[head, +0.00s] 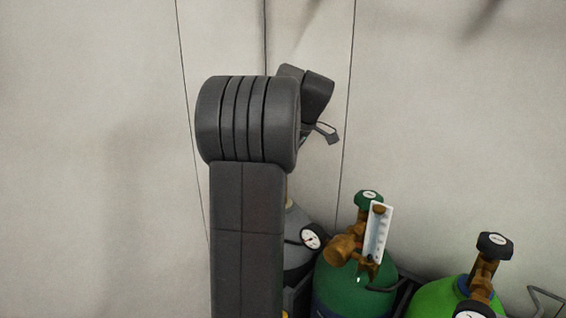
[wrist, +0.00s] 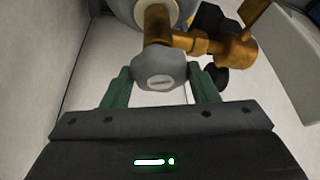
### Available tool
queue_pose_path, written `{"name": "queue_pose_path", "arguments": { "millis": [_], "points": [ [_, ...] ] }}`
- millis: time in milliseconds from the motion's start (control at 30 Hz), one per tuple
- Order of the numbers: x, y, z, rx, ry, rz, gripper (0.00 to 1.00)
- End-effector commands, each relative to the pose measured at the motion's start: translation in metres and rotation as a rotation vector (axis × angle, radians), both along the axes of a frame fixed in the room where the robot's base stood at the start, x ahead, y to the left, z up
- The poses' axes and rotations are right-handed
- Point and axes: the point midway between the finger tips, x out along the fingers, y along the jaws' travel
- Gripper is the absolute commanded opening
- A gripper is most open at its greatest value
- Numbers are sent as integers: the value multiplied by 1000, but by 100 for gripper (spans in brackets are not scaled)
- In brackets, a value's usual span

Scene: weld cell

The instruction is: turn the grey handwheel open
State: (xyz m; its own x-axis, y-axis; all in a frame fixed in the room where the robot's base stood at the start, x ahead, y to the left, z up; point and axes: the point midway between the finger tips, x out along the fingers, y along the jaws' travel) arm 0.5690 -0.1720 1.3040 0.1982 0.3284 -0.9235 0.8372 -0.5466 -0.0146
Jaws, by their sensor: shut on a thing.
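The grey handwheel (wrist: 160,84) shows in the wrist view, on the brass valve (wrist: 160,28) of a grey cylinder (wrist: 128,8). My gripper (wrist: 162,76) has its two green fingers on either side of the handwheel and is shut on it. In the head view my dark arm hides the handwheel and the gripper. Only part of the grey cylinder (head: 296,248) and its round gauge (head: 311,237) shows to the right of the arm.
A dark green cylinder (head: 345,283) with a green handwheel (head: 369,198) and a white flowmeter (head: 378,232) stands right of the grey one. A light green cylinder (head: 440,296) with a black handwheel (head: 495,244) stands farther right. A pale wall (head: 430,110) is behind.

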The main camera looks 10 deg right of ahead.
Motion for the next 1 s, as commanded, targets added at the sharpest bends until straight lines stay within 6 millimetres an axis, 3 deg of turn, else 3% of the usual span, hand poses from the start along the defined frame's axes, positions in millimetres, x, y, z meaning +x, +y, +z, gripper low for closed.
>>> {"name": "queue_pose_path", "arguments": {
  "millis": [567, 600, 700, 1000],
  "points": [
    [0, 0, 0, 0, 0, 37, 31],
    [0, 0, 0, 0, 0, 37, 56],
    [0, 0, 0, 0, 0, 37, 75],
    [0, -1, 1, -1, -1, 36, 76]
  ]
}}
